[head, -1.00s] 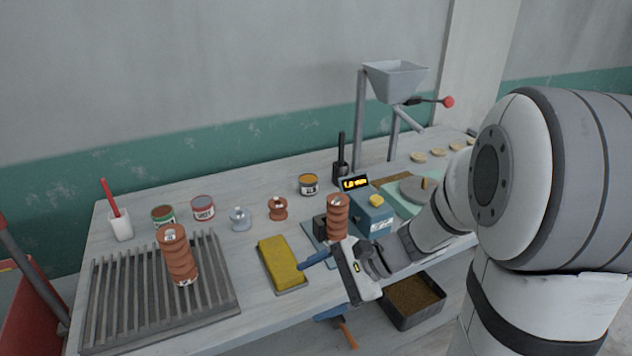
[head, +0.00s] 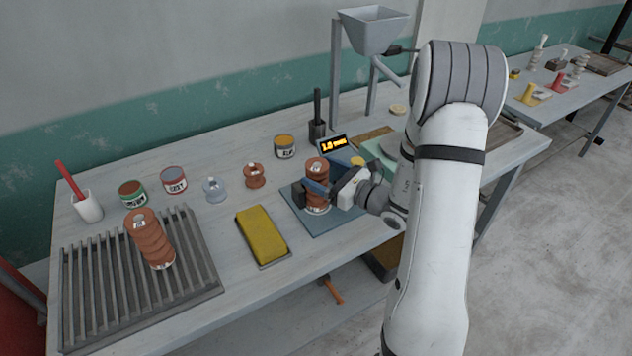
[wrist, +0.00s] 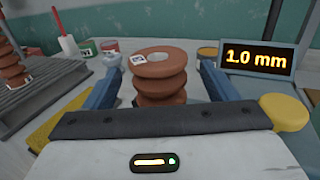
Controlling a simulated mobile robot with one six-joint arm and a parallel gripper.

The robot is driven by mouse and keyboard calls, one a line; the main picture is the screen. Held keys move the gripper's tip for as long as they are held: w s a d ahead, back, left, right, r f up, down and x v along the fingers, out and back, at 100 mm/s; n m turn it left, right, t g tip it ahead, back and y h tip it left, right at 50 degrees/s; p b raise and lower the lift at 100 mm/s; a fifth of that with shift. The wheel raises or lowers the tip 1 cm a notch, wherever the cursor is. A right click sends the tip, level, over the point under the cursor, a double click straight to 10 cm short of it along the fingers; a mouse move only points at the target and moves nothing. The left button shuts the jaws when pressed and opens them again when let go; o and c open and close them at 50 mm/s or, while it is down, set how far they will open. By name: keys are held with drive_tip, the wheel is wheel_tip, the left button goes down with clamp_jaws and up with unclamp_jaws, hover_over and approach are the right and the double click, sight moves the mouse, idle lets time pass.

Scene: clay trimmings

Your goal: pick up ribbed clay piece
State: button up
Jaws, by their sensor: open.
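A ribbed orange-brown clay piece (head: 317,174) stands upright on the blue-grey plate of the gauge in the head view. It also shows in the wrist view (wrist: 160,80), with a small white label on its top. My gripper (head: 318,187) is open, with its blue fingers on either side of this piece. In the wrist view the fingers (wrist: 160,87) flank the piece, with a gap visible on each side.
The gauge display (wrist: 253,57) reads 1.0 mm, with a yellow button (wrist: 284,112) below it. A yellow sponge (head: 262,234) lies left of the plate. Paint cans (head: 174,181) and a metal hopper (head: 373,32) stand behind. The slatted rack (head: 90,290) fills the table's left end.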

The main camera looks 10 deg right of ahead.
sight(311, 166)
drive_tip(key=p+x, duration=0.1)
drive_tip(key=x, duration=0.3)
drive_tip(key=shift+r, duration=0.2)
drive_tip(key=shift+c, duration=0.5)
clamp_jaws()
